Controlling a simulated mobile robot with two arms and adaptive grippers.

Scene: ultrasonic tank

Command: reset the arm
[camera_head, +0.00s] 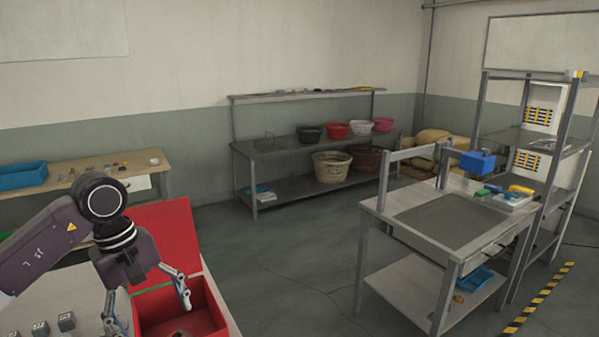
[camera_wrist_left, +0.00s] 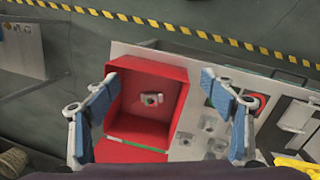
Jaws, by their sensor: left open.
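My left arm comes in from the left in the head view. Its gripper (camera_head: 150,308) is open, with its fingers spread above a red box (camera_head: 212,318) with a raised red lid. In the left wrist view the red box (camera_wrist_left: 178,95) lies between the open blue-padded fingers, with nothing held between them. A small grey metal part (camera_wrist_left: 152,99) lies on the box floor. My right gripper is not in view.
Small grey blocks (camera_head: 67,321) stand on the pale table left of the box. A workbench (camera_head: 450,222) with a blue item and tools stands at the right. A shelf with baskets (camera_head: 331,167) is at the back. Open floor lies between.

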